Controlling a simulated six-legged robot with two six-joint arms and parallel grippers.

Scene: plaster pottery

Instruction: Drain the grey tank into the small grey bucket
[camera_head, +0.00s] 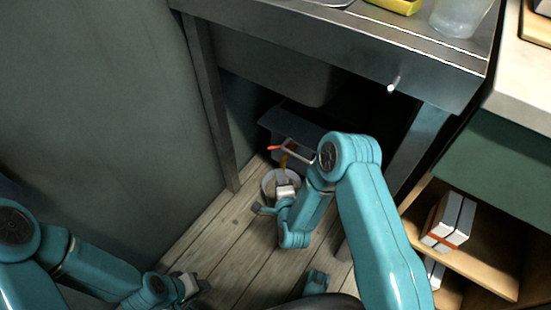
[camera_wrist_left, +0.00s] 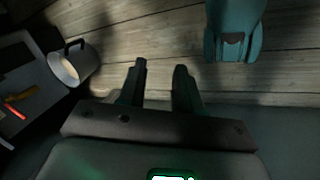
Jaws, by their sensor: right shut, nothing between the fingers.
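The grey tank (camera_head: 299,122) stands low in the dark space under the metal counter. A red lever (camera_head: 274,148) sticks out at its front and also shows in the left wrist view (camera_wrist_left: 14,111). A brownish streak (camera_head: 284,160) shows below the lever, above the small grey bucket (camera_head: 267,184). The bucket stands upright on the floor and shows in the left wrist view (camera_wrist_left: 73,63) with a dark handle. My right gripper (camera_head: 283,181) is shut and empty, overlapping the bucket's rim; contact cannot be told. My left gripper (camera_wrist_left: 158,75) is open and empty, over the floor.
The counter (camera_head: 330,40) overhangs the tank, with a small knob (camera_head: 393,86) on its front. A counter leg (camera_head: 215,110) stands left of the tank. A wooden shelf (camera_head: 480,262) with boxes (camera_head: 449,220) is at right.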

